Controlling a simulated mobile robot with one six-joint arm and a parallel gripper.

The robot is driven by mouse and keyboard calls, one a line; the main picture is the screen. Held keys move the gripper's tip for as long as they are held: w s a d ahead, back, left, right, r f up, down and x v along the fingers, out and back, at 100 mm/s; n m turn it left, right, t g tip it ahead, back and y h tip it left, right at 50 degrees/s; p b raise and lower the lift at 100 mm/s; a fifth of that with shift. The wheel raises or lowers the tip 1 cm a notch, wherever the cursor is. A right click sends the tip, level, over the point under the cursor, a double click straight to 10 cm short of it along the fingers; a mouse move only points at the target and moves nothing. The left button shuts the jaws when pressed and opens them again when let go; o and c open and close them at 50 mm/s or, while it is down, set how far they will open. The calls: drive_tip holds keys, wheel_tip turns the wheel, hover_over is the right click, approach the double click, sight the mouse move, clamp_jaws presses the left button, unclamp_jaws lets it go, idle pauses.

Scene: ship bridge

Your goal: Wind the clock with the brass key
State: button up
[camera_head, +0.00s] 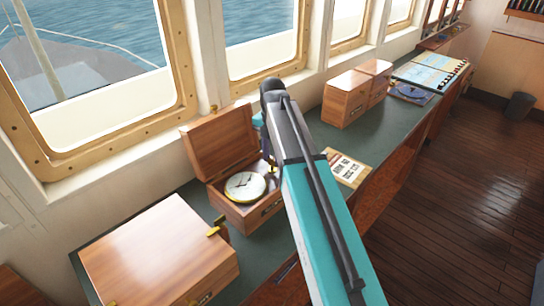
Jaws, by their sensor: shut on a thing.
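The clock (245,186) has a round pale dial with dark hands and a brass rim. It lies face up in an open wooden box (238,216), whose lid (218,142) is raised at the back left. My arm reaches over the counter just right of the clock. My gripper (265,148) is mostly hidden behind my own arm, near the right side of the clock box. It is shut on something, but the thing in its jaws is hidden. I cannot make out the brass key. A brass fitting (214,231) shows between the clock box and the large front box.
A large closed wooden box (158,250) stands front left on the green counter (385,130). A printed card (345,170) lies right of my arm. Closed wooden boxes (347,98) and a chart (430,70) are farther along.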

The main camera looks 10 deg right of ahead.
drive_tip(key=shift+s+a+f, duration=0.1)
drive_tip(key=shift+s, duration=0.05)
drive_tip(key=o, duration=1)
drive_tip(key=shift+o, duration=0.2)
drive_tip(key=shift+r, duration=0.2)
wheel_tip(320, 180, up, 14)
drive_tip(key=b, duration=0.4)
drive_tip(key=shift+f, duration=0.2)
